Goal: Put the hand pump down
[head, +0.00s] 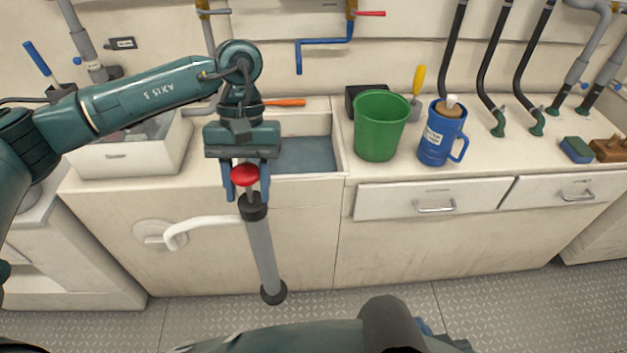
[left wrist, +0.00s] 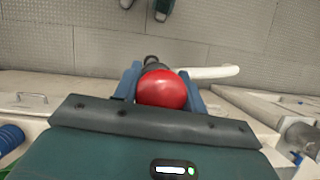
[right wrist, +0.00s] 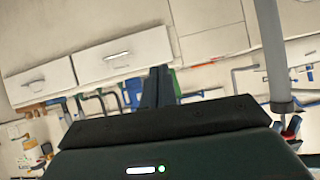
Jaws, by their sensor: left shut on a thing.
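The hand pump (head: 261,250) has a grey tube, black end caps and a red ball knob. It hangs nearly upright, slightly tilted, in front of the cabinet. A white spout or hose (head: 205,222) reaches left from its upper part. My left gripper (head: 245,182) is shut on the pump at the red knob, which shows between the fingers in the left wrist view (left wrist: 162,90). I cannot tell whether the pump's lower end touches anything. My right gripper (right wrist: 160,85) shows in the right wrist view with its fingers together and nothing visible between them.
On the counter stand a green bucket (head: 380,125), a blue jug (head: 442,132), a sponge (head: 576,149) and a white bin (head: 135,155). A recessed well (head: 305,155) lies behind the gripper. Drawers (head: 433,199) line the front. Grey floor (head: 540,305) lies below.

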